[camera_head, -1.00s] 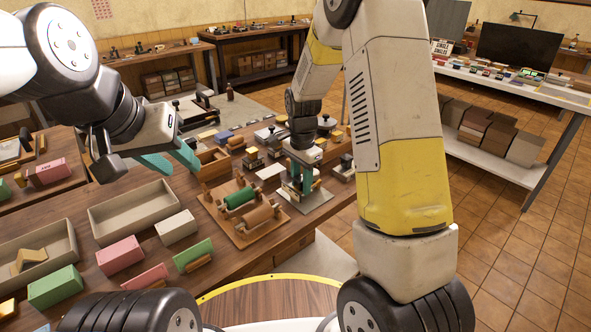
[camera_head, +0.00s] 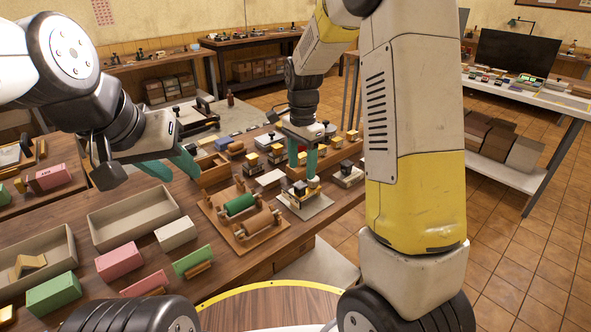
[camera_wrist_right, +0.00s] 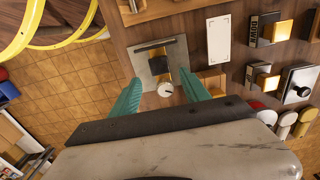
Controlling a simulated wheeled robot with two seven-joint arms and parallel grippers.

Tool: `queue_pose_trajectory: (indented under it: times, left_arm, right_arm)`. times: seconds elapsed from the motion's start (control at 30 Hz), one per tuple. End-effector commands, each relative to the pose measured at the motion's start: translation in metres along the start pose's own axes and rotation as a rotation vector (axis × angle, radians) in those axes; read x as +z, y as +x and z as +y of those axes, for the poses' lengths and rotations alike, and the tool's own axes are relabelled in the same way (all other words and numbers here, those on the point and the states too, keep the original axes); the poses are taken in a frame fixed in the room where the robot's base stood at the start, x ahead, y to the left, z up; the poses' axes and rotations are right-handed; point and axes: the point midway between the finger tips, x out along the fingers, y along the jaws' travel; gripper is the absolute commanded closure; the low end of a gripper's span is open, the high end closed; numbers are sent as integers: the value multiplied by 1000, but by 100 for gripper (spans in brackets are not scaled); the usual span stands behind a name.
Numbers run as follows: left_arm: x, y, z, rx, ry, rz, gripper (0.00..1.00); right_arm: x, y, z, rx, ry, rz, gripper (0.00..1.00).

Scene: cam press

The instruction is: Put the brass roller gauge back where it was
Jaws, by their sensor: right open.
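A grey metal plate (camera_wrist_right: 146,62) lies near the table edge in the right wrist view and also shows in the head view (camera_head: 318,207). On it are a dark block (camera_wrist_right: 151,65) and a brass-coloured piece with a round white dial (camera_wrist_right: 165,89); I cannot tell for sure that this is the brass roller gauge. My right gripper (camera_wrist_right: 160,82) is open above the plate, its teal fingers either side of the dial in that view, holding nothing I can see. My left gripper (camera_head: 181,178) is open and empty above the table at left.
A wooden stand holds a green roller (camera_head: 239,204) and a brown roller (camera_head: 262,221) left of the plate. A white card (camera_wrist_right: 218,39) and several small brass-topped blocks stand nearby. Trays (camera_head: 133,215) and coloured boxes fill the front left. Floor lies beyond the table edge.

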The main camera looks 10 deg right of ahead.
Motion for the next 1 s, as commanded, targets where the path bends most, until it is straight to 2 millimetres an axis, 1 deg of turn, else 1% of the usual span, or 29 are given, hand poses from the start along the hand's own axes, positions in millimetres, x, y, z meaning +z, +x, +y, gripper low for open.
queue_pose_trajectory:
  times: [0.03, 0.1, 0.27, 0.37, 0.43, 0.47, 0.57, 0.6, 0.73, 0.8, 0.9, 1.0]
  left_arm:
    - [0, 0, 0, 0, 0, 0, 64]
    - [0, 0, 0, 0, 0, 0, 64]
    - [0, 0, 0, 0, 0, 0, 64]
    - [0, 0, 0, 0, 0, 0, 64]
    - [0, 0, 0, 0, 0, 0, 64]
    - [0, 0, 0, 0, 0, 0, 64]
    - [0, 0, 0, 0, 0, 0, 64]
    - [0, 0, 0, 0, 0, 0, 64]
    - [0, 0, 0, 0, 0, 0, 64]
    - [0, 0, 0, 0, 0, 0, 64]
    - [0, 0, 0, 0, 0, 0, 64]
    - [0, 0, 0, 0, 0, 0, 64]
  right_arm:
    - [0, -11, 0, -4, 0, 1, 46]
    - [0, -21, -1, -3, 0, 1, 46]
    - [0, -36, 0, -3, -2, 0, 46]
    - [1, -48, 7, -23, -28, -3, 46]
    - [3, -62, 18, -57, -77, -6, 46]
    - [5, -70, 24, -78, -107, -6, 46]
    - [13, -98, 53, -162, -238, 5, 46]
    - [18, -109, 66, -197, -298, 17, 46]
    - [35, -137, 108, -303, -496, 83, 46]
    - [46, -146, 131, -349, -602, 133, 46]
    - [61, -155, 161, -398, -745, 218, 46]
    - [74, -158, 183, -427, -861, 300, 46]
